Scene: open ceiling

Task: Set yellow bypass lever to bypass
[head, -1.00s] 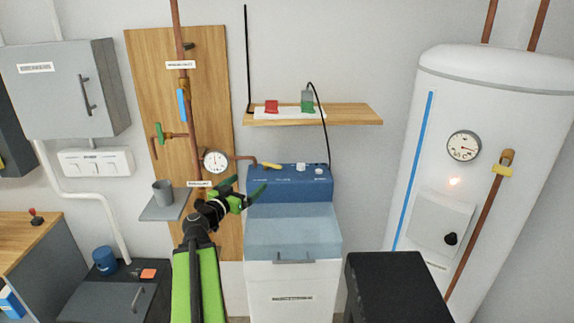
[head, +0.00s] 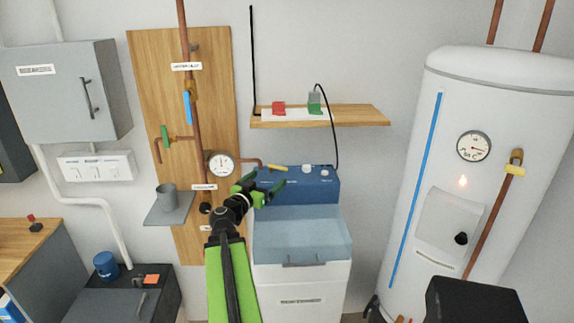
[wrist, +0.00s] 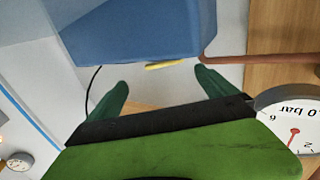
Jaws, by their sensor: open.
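The yellow bypass lever (head: 278,168) is a short bar on the left part of the top back panel of the blue-and-white softener cabinet (head: 302,247). A copper pipe from the round gauge ends beside it. My gripper (head: 266,182) is open and empty in front of the blue panel, just below the lever in the head view. In the wrist view, the lever (wrist: 164,66) shows edge-on beyond the gap between my two green fingers (wrist: 162,79). No finger visibly touches it. The panel's labels are too blurred to read.
The pressure gauge (head: 221,164) and copper pipes are close to the left of my gripper. A wooden shelf (head: 350,116) with red and green items hangs above. A black cable (head: 335,130) runs down to the cabinet. A black box (head: 470,300) stands at lower right, before the white tank (head: 455,110).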

